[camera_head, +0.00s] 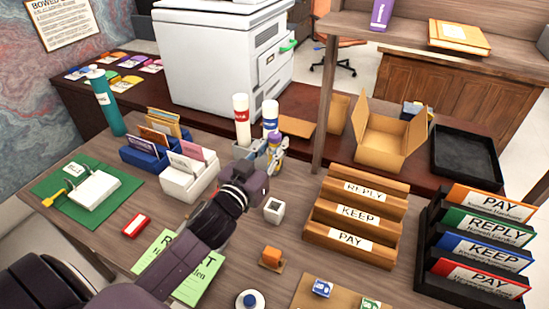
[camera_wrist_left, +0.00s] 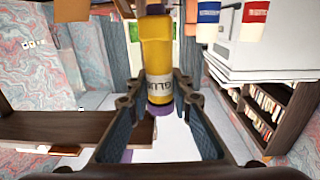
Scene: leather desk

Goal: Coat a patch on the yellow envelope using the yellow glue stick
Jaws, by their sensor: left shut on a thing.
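My left gripper (camera_head: 274,154) is shut on the yellow glue stick (camera_wrist_left: 158,62). It holds the stick beside the grey holder. In the left wrist view the stick stands between the two fingers (camera_wrist_left: 160,112), with a "GLUE" label and a purple band at its lower end. In the head view only a small part of the stick (camera_head: 275,140) shows. I cannot tell for sure which item is the yellow envelope; a yellowish one (camera_head: 163,113) stands in the blue sorter, partly hidden. My right gripper is not in view.
The desk between cup and rack is clear.

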